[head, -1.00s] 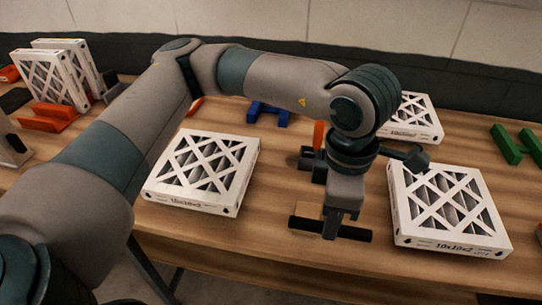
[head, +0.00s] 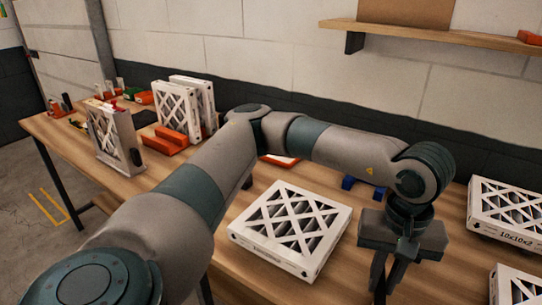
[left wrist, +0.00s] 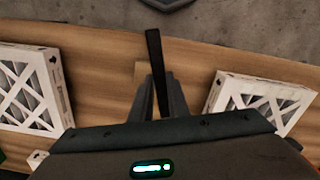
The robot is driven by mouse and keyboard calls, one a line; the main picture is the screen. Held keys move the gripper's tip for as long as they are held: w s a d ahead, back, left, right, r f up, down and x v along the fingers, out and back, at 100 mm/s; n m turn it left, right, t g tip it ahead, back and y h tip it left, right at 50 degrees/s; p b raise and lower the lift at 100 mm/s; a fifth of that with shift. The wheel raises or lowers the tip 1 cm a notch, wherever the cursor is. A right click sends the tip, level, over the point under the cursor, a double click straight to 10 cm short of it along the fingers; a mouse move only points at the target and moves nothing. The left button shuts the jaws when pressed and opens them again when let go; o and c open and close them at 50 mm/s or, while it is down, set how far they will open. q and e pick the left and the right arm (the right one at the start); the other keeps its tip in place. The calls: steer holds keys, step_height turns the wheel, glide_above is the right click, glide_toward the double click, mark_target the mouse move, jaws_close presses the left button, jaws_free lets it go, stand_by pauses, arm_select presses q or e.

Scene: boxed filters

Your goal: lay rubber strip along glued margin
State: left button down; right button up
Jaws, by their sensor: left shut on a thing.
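My left gripper (head: 388,278) points down over the table's front part, between two boxed filters. In the left wrist view its fingers (left wrist: 158,98) are shut on a black rubber strip (left wrist: 154,58), which sticks out beyond the fingertips. The strip is hard to make out in the head view. One white-framed filter (head: 292,230) lies flat left of the gripper; others lie flat at the right (head: 505,212) and at the lower right corner (head: 514,288). The wrist view shows a flat filter on each side, left (left wrist: 28,92) and right (left wrist: 262,103). I cannot make out a glued margin. My right gripper is out of view.
Upright filters stand at the table's far left, one (head: 113,136) near the edge and a pair (head: 180,112) behind. An orange holder (head: 166,140) sits by the pair. A small tan block (left wrist: 141,72) is beside the strip. A wall shelf (head: 450,32) hangs above.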

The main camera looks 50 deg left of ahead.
arm_select(q)
steer(key=a+m, duration=0.1)
steer(key=m, duration=0.1)
steer(key=a+m, duration=0.2)
steer(key=w+a+f+m, duration=0.1)
steer(key=m, duration=0.1)
steer(key=shift+a+m, duration=0.2)
steer(key=shift+m, duration=0.1)
steer(key=shift+w+d, duration=0.1)
